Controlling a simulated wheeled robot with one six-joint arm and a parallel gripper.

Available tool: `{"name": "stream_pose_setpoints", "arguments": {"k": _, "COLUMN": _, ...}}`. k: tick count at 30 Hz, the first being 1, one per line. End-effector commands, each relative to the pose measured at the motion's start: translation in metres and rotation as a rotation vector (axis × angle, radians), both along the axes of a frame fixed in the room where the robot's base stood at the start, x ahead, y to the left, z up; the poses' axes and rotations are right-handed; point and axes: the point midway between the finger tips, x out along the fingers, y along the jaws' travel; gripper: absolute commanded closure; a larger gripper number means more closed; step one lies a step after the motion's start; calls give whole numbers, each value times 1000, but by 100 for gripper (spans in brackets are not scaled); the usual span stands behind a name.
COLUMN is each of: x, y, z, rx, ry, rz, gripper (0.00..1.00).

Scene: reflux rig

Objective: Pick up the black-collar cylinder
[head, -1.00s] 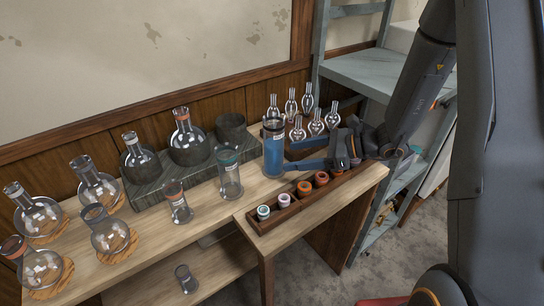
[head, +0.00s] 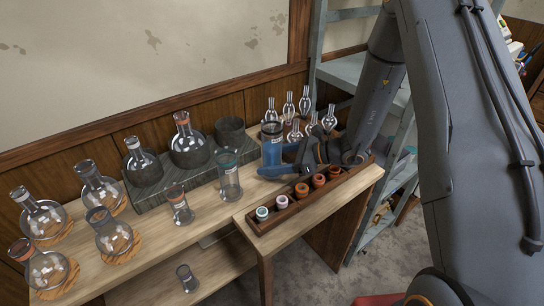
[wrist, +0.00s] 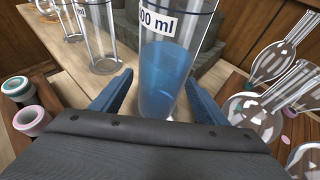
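The dark-collared cylinder (head: 271,147) stands upright on the table at the end of the stone block. It is clear glass with blue liquid inside. In the wrist view the cylinder (wrist: 168,75) fills the middle, with a "00 ml" label showing and its top cut off. My gripper (head: 272,161) is open and low beside it. In the wrist view its two blue fingers (wrist: 158,85) lie to the left and right of the cylinder, with the glass between them. I cannot tell whether either finger touches the glass.
Several bulb-shaped glass pieces (head: 296,132) stand close behind and right. A wooden rack (head: 318,193) of coloured rings runs along the front. Round flasks (head: 112,235) sit at left.

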Motion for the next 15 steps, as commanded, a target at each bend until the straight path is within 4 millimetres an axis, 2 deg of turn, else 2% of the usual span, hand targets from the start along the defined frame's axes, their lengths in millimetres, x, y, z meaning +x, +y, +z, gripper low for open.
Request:
{"name": "stream_pose_setpoints", "arguments": {"k": 1, "x": 0, "y": 0, "z": 0, "rx": 0, "ry": 0, "rz": 0, "gripper": 39}}
{"name": "stream_pose_setpoints", "arguments": {"k": 10, "x": 0, "y": 0, "z": 0, "rx": 0, "ry": 0, "rz": 0, "gripper": 90}}
{"name": "stream_pose_setpoints", "arguments": {"k": 15, "x": 0, "y": 0, "z": 1, "rx": 1, "ry": -1, "rz": 0, "gripper": 91}}
